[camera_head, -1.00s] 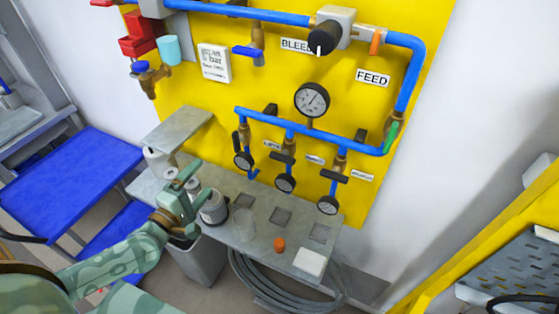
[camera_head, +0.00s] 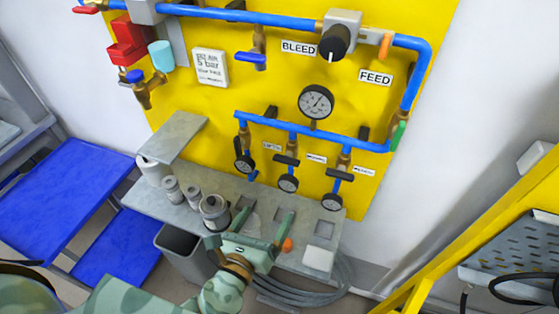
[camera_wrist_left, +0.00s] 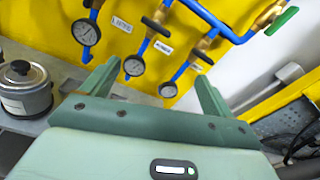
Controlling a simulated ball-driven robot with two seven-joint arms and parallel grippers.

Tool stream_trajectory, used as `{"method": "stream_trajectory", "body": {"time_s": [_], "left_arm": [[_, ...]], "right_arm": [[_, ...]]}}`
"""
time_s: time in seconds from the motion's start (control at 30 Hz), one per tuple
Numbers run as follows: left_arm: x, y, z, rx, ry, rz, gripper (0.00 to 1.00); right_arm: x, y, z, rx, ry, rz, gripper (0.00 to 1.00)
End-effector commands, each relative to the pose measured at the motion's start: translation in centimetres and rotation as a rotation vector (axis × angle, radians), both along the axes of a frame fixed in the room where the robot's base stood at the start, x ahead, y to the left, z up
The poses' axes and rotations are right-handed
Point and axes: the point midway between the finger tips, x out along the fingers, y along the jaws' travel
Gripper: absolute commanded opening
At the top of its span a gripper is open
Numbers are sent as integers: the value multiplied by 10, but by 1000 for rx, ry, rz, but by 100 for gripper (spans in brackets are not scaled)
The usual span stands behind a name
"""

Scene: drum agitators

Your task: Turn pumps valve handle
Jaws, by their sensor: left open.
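Three small blue branch pipes on the yellow panel each carry a black valve handle and a round gauge. The left handle (camera_head: 243,143), middle handle (camera_head: 286,160) and right handle (camera_head: 340,175) sit beside white labels. The lettering is too small to tell which reads pumps. In the left wrist view, the middle handle (camera_wrist_left: 155,26) shows beyond the fingers. My left gripper (camera_head: 262,222) is open and empty, over the grey shelf, in front of and below the gauges. Its spread fingers also show in the left wrist view (camera_wrist_left: 157,75). My right gripper is out of view.
A grey bin (camera_head: 180,250) stands below. A yellow rail (camera_head: 470,230) is at right.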

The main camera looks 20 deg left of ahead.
Motion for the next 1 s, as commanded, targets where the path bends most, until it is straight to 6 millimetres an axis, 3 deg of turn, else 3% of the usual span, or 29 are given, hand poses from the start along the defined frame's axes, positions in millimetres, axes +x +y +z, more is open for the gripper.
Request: {"method": "stream_trajectory", "body": {"time_s": [0.03,0.1,0.27,0.8,1.0], "left_arm": [[1,5,7,137,-50,22,87],[1,10,11,250,-76,43,87],[11,11,12,310,-80,47,87],[134,6,12,303,-78,45,87],[159,6,11,303,-77,45,87]], "right_arm": [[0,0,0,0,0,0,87],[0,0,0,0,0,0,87],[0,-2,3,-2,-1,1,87],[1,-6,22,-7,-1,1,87],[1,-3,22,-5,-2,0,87]]}}
